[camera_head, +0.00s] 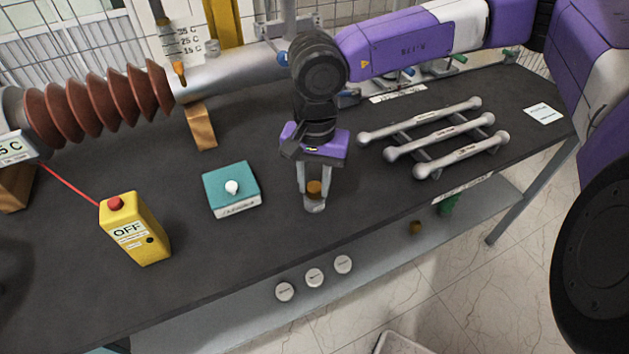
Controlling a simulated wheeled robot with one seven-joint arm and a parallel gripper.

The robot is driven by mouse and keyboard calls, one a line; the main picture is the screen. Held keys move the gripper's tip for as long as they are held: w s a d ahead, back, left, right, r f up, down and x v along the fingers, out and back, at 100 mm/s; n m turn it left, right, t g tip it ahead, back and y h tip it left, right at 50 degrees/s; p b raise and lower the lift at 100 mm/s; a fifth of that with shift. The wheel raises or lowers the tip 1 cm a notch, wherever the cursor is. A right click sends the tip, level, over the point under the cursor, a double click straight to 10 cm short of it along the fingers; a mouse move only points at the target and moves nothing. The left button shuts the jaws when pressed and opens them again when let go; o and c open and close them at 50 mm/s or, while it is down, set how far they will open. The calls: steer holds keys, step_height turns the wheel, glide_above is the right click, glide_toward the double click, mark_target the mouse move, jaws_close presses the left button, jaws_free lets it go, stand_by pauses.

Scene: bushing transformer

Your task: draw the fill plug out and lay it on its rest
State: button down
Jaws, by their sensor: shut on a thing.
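My gripper (314,195) points down over the middle of the dark bench, right of the teal block. Its two grey fingers are shut on a small brown-orange piece, which looks like the fill plug (314,187). A pale grey round shape shows just under the plug; I cannot tell whether it is the rest or the fingertips, nor whether the plug touches it. The grey bushing (240,73) with red-brown sheds lies along the back.
A yellow OFF box (134,230) with a red button stands at left. A wooden support (200,127) stands behind. The dark bench (265,250) is clear toward the front.

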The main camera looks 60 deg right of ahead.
mark_target(315, 186)
steer(key=c, duration=1)
jaws_free()
step_height(315, 186, up, 8)
steer(key=shift+f, duration=0.1)
